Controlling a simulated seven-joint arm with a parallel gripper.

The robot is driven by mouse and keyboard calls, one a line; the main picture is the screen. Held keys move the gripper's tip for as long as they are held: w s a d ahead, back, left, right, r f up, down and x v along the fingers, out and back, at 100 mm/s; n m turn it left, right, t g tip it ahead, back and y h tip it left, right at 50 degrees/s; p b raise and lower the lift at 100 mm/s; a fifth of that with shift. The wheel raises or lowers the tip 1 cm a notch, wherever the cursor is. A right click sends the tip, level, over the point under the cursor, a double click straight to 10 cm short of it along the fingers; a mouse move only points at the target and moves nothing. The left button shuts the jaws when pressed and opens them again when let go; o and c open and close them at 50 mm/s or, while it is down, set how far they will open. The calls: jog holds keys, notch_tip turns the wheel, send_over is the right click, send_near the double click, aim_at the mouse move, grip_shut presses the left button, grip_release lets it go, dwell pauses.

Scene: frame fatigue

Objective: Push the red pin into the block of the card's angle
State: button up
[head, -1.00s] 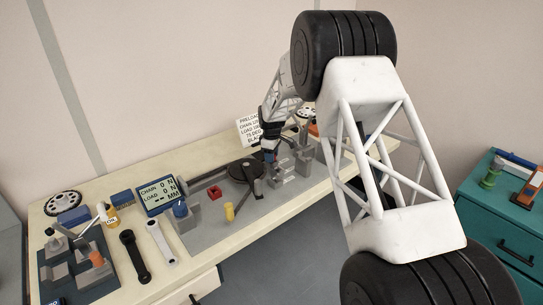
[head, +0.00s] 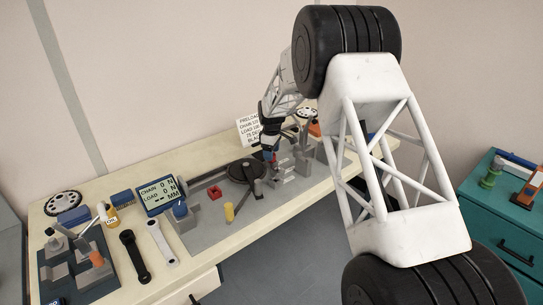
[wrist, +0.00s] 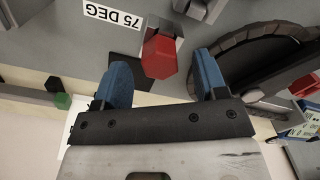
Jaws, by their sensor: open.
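My gripper (wrist: 162,66) is open, its two blue fingers apart in the wrist view. The red pin (wrist: 160,56), with a faceted red head, shows between the fingertips there, with a gap on each side; whether it is level with them I cannot tell. A white label reading "75 DEG" (wrist: 112,13) lies upside down beside the pin on a grey surface. In the head view my gripper (head: 270,155) is small and low among grey blocks (head: 284,172), with a red spot at it. The card (head: 249,130) stands behind and also reads "75 DEG"; its edge is partly hidden by my arm.
A dark round disc with a lever (head: 246,172) lies just left of the gripper, and shows large in the wrist view (wrist: 262,55). A small red square piece (head: 215,192), a yellow cylinder (head: 229,212) and a display (head: 158,196) stand further left.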

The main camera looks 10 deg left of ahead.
jog(key=shift+r, duration=2.8)
jog(key=shift+s+d+r, duration=0.25)
jog(key=shift+r, duration=0.15)
jog(key=s+d+r+m, duration=0.2)
jog(key=s+d+r, duration=0.45)
jog(key=s, duration=0.25)
jog(key=s+d+r+m+t, duration=0.1)
jog(key=s+d+r+m, duration=0.2)
jog(key=s+d+r, duration=0.5)
jog(key=s+d+r+m, duration=0.2)
jog(key=s+d+r, duration=0.3)
jog(key=s, duration=0.5)
jog(key=s+d+m, duration=0.2)
jog(key=s+d, duration=0.1)
jog(key=s, duration=0.8)
jog(key=s+d+m+t, duration=0.1)
jog(key=s+d+m, duration=0.2)
jog(key=s, duration=0.9)
jog(key=s+d+f+m, duration=0.1)
jog(key=s+d+m, duration=0.2)
jog(key=s, duration=0.8)
jog(key=shift+s+d+t, duration=0.3)
